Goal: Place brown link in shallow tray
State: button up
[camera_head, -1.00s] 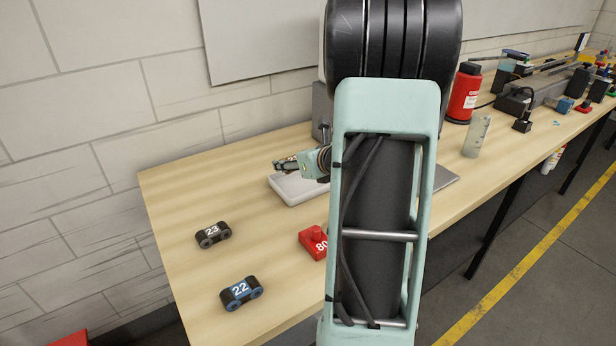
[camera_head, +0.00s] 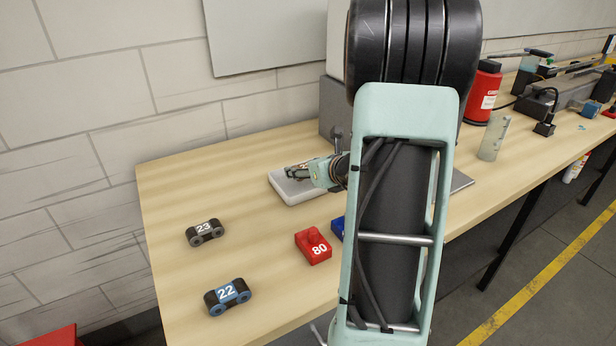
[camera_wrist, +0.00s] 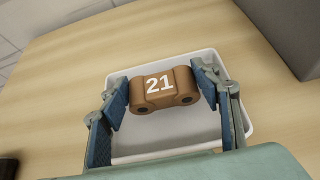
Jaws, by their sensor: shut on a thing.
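The brown link (camera_wrist: 164,89), marked 21, is held between the two blue-padded fingers of my gripper (camera_wrist: 164,95) in the wrist view. The white shallow tray (camera_wrist: 150,151) lies beneath and around the link in that view. Whether the link touches the tray floor cannot be told. In the head view the gripper (camera_head: 298,171) is over the tray (camera_head: 290,192) near the back of the table. The link is not clearly visible there, and my arm covers part of the tray's right side.
Two dark links, 23 (camera_head: 206,231) and 22 (camera_head: 228,296), lie at the table's left. A red block (camera_head: 313,246) marked 80 and a partly hidden blue block (camera_head: 338,228) lie in front of the tray. A clear cylinder (camera_head: 493,138) and a red canister (camera_head: 484,92) stand at right.

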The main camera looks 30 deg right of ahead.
jog(key=shift+f+b, duration=0.4)
jog(key=shift+f, duration=0.75)
jog(key=shift+a+f, duration=0.1)
jog(key=shift+f+b, duration=0.1)
jog(key=shift+b, duration=0.2)
jog(key=o, duration=1.3)
jog(key=shift+s+r+p, duration=0.1)
jog(key=shift+r+p, duration=0.25)
jog(key=shift+p, duration=0.05)
jog(key=p+v, duration=0.1)
jog(key=v, duration=1)
jog(key=shift+s+r+p, duration=0.1)
jog(key=shift+s+p, duration=0.2)
jog(key=shift+s, duration=0.1)
